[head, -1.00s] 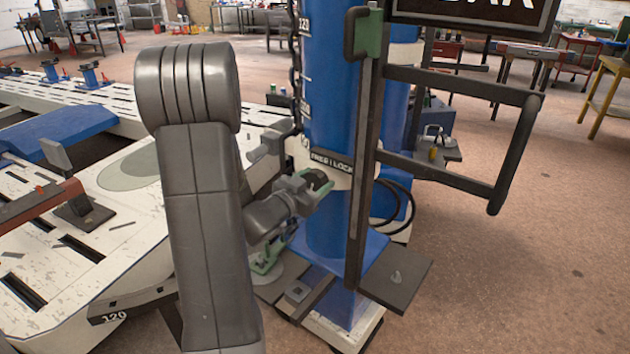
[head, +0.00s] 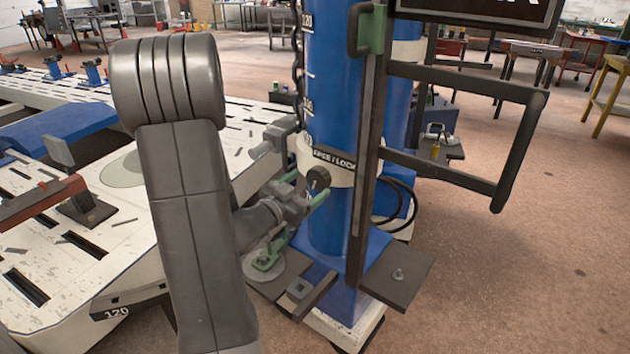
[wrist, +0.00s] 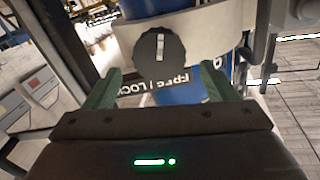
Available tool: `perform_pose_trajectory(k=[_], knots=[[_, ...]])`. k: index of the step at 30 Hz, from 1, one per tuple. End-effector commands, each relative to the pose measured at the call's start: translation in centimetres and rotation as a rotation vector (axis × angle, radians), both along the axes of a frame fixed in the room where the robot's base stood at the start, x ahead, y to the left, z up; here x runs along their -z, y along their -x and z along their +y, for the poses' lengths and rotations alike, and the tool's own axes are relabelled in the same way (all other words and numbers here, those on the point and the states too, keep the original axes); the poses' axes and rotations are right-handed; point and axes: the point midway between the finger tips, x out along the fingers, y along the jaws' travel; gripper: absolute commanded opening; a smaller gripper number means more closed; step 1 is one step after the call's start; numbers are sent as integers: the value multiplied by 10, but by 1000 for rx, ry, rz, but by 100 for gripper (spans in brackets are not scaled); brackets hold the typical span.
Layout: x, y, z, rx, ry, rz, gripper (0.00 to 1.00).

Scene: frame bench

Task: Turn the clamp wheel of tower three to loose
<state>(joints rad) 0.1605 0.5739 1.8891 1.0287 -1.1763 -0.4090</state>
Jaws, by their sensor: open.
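A round black clamp wheel (head: 318,178) sits on the pale collar of the blue tower (head: 333,100), just below a FREE | LOCK label (head: 335,158). In the wrist view the wheel (wrist: 160,52) shows a pale mark standing roughly upright; I cannot tell which word it indicates. My gripper (head: 306,188) has green fingers and is open, just left of and below the wheel. In the wrist view the finger tips (wrist: 163,72) stand either side of the wheel's lower edge, apart from it. No tower number is readable.
A dark upright rail (head: 365,150) with a green handle and a dark tubular frame (head: 520,150) stand right of the wheel. A dark foot plate (head: 398,278) juts out low down. The white slotted bench (head: 130,225) lies left. Floor at right is open.

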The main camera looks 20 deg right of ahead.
Motion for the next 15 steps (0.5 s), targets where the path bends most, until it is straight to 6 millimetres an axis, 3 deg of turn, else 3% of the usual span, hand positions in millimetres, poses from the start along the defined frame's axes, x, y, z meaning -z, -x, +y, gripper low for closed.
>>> perform_pose_trajectory(k=[6,15], knots=[[0,22,43,-5,-1,1,79],[0,40,74,-2,0,1,79]])
